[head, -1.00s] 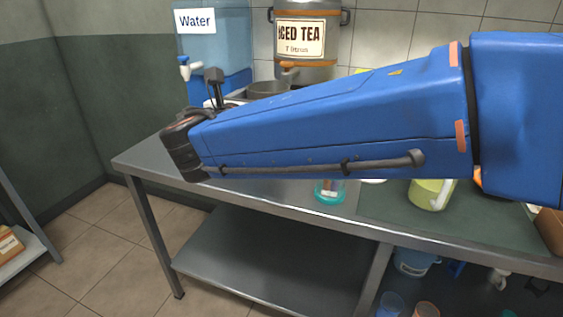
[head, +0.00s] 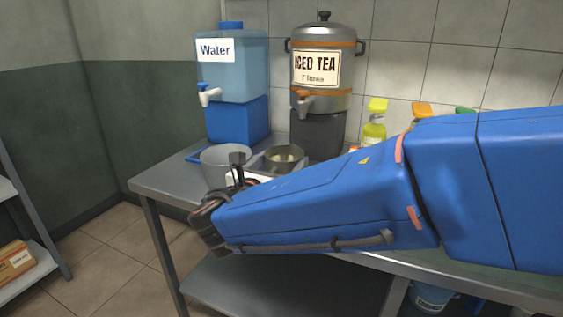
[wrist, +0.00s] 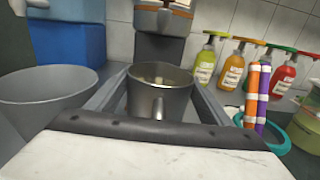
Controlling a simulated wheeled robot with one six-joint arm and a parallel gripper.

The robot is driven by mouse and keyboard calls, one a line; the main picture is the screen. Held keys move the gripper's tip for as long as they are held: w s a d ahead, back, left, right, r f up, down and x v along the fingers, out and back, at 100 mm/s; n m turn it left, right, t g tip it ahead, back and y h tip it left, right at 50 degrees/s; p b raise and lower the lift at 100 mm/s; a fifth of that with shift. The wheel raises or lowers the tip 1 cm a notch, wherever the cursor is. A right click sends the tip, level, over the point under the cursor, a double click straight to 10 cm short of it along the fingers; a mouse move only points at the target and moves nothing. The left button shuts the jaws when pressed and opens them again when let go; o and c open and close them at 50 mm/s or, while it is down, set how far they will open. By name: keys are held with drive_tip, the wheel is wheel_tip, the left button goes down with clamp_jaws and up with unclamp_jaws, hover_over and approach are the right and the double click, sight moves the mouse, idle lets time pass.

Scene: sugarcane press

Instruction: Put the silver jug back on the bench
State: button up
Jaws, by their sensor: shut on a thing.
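The silver jug (head: 285,158) is in front of the iced tea dispenser in the head view, with something pale inside. The wrist view shows the jug (wrist: 160,92) upright between the two grey fingers of my gripper (wrist: 160,100), which is shut on it. Its handle points toward my wrist. The jug's base is hidden, so I cannot tell whether it touches the bench (head: 165,182).
A grey bucket (wrist: 45,90) stands close on the left. Behind are the water dispenser (head: 232,68) and the iced tea dispenser (head: 322,70), whose tap is above the jug. Several coloured pump bottles (wrist: 232,72) and a teal-rimmed container (wrist: 275,135) are to the right.

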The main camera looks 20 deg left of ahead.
drive_tip(key=shift+f, duration=0.1)
drive_tip(key=o, duration=2.1)
drive_tip(key=s, duration=0.8)
drive_tip(key=s+a, duration=0.1)
drive_tip(key=s, duration=0.3)
